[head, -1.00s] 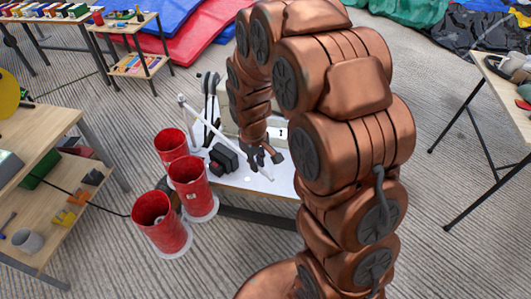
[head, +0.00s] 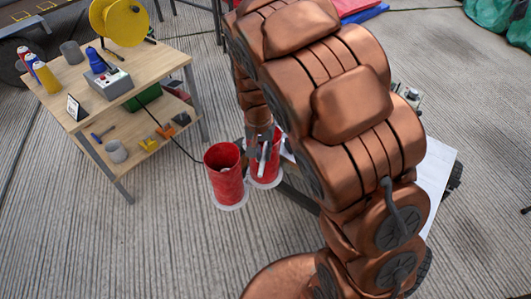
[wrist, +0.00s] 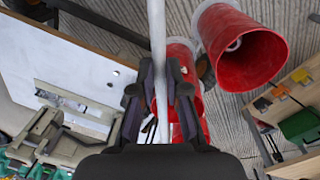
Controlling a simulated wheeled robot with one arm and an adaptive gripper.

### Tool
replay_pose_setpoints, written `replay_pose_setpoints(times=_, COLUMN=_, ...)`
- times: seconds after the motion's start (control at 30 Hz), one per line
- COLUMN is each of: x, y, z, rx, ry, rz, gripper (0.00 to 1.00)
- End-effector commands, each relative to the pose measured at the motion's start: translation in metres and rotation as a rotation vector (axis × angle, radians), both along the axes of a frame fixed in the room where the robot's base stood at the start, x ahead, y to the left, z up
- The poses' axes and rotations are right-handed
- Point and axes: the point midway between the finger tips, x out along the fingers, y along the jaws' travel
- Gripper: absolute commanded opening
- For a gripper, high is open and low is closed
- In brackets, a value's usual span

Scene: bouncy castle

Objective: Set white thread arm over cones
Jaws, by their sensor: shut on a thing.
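My gripper (head: 258,140) is shut on the white thread arm (wrist: 157,28), a thin white rod that runs between its fingers (wrist: 158,80) and up out of the wrist view. In the head view, a short white piece of the arm (head: 263,157) shows below the gripper, in front of the middle red cone (head: 267,172). Another red cone (head: 225,178) stands upright to its left on a white round base. The wrist view shows a red cone (wrist: 240,48) at the upper right and others partly behind the fingers. In the head view, my arm hides most of the machine.
A wooden bench (head: 125,92) with a yellow reel (head: 120,22), bottles and a grey box stands at the left. A dark cable runs from it towards the cones. A white table top (wrist: 60,65) shows in the wrist view. Ribbed floor in front is clear.

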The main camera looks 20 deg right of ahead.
Motion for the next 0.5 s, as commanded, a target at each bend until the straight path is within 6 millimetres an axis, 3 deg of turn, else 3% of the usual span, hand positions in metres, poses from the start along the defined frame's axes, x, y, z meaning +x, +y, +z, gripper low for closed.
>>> replay_pose_setpoints(times=0.33, x=0.0084, y=0.0064, z=0.0034, rx=0.010, ry=-0.026, rz=-0.002, gripper=0.00)
replay_pose_setpoints(times=0.37, x=0.0086, y=0.0066, z=0.0035, rx=0.010, ry=-0.027, rz=-0.002, gripper=0.17)
replay_pose_setpoints(times=0.5, x=0.0079, y=0.0061, z=0.0032, rx=0.009, ry=-0.025, rz=-0.001, gripper=0.32)
